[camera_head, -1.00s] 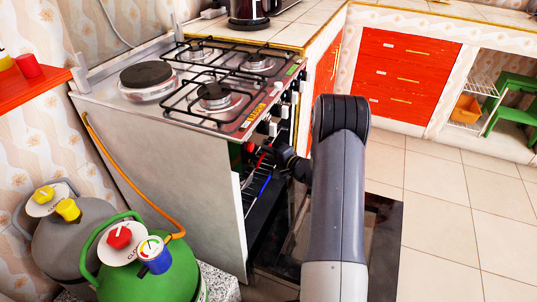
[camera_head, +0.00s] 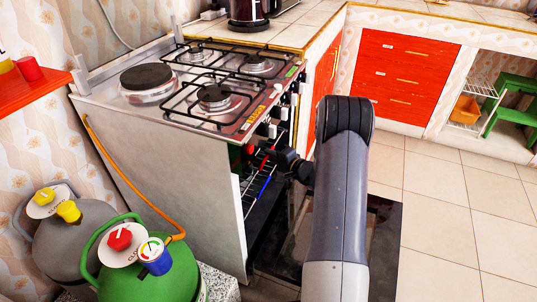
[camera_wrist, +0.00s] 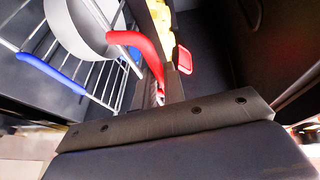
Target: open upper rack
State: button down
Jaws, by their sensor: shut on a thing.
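The upper rack's red handle (camera_wrist: 138,42) runs across the wrist view to my gripper (camera_wrist: 168,86). My gripper is shut on this red handle, and its fingers hide part of it. In the head view my gripper (camera_head: 276,158) is at the open oven front, below the stove knobs, with red showing beside it. A wire rack (camera_wrist: 100,80) with a blue handle (camera_wrist: 52,73) also shows; the blue handle (camera_head: 265,187) is below the gripper in the head view. The upper rack's wires are mostly hidden in the head view.
A grey round vessel (camera_wrist: 82,22) and a yellow thing (camera_wrist: 160,18) are close to the red handle. The oven door (camera_head: 325,240) is lowered under my arm. Gas cylinders (camera_head: 150,265) stand at the left front. The tiled floor (camera_head: 450,220) at the right is clear.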

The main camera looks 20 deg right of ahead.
jog(key=s+d+p, duration=0.6)
jog(key=s+d, duration=0.8)
jog(key=shift+s+d, duration=0.25)
jog(key=shift+s, duration=0.15)
jog(key=c, duration=1.8)
grip_release()
jog(key=shift+o, duration=0.2)
jog(key=p+v, duration=0.1)
jog(key=v, duration=0.9)
jog(key=shift+s+p, duration=0.35)
jog(key=shift+p, duration=0.05)
jog(key=shift+d, duration=0.15)
